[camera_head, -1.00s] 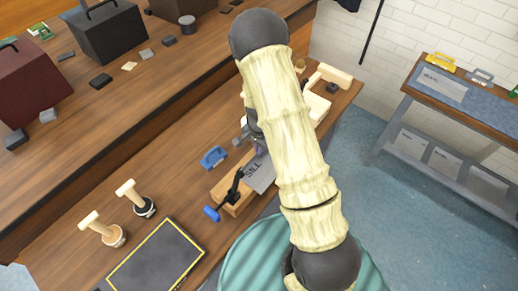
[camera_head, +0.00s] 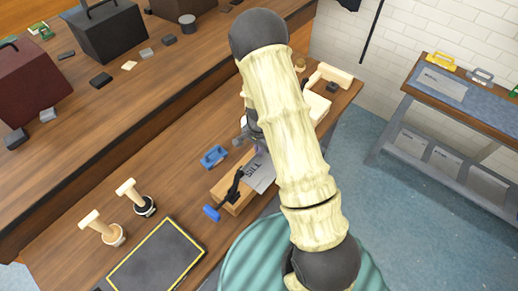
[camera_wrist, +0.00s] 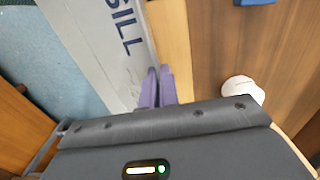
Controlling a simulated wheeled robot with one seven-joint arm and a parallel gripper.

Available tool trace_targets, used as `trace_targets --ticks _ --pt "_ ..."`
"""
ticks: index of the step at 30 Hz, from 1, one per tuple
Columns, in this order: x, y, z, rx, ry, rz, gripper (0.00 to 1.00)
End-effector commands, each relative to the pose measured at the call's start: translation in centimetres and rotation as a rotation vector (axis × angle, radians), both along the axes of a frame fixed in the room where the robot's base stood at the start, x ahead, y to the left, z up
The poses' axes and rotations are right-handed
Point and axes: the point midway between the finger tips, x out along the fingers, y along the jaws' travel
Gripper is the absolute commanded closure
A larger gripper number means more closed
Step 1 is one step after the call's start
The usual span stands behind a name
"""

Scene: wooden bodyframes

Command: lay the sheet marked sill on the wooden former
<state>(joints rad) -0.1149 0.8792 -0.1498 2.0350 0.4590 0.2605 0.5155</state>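The grey sheet marked SILL (camera_head: 262,178) lies against the wooden former (camera_head: 229,186) on the bench, its lower end overhanging the former's front side. In the wrist view the sheet (camera_wrist: 103,40) runs along the former's pale wood (camera_wrist: 170,42). My gripper's purple fingers (camera_wrist: 158,88) are close together at the sheet's edge and look shut on it. In the head view my arm hides most of the gripper and the sheet's far part. Whether the sheet sits fully flat on the former cannot be told.
A black clamp with a blue handle (camera_head: 211,213) stands at the former's near end. A blue tool (camera_head: 214,157) lies behind the former. A side table (camera_head: 480,113) stands right.

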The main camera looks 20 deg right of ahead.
Motion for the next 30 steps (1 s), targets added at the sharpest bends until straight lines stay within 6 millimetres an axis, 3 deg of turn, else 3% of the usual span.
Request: trace_targets --ticks 25,30 --pt "0.06 -0.01 -0.14 0.000 -0.001 0.000 1.00" --pt "0.05 0.00 -0.15 0.001 -0.001 0.000 0.72"
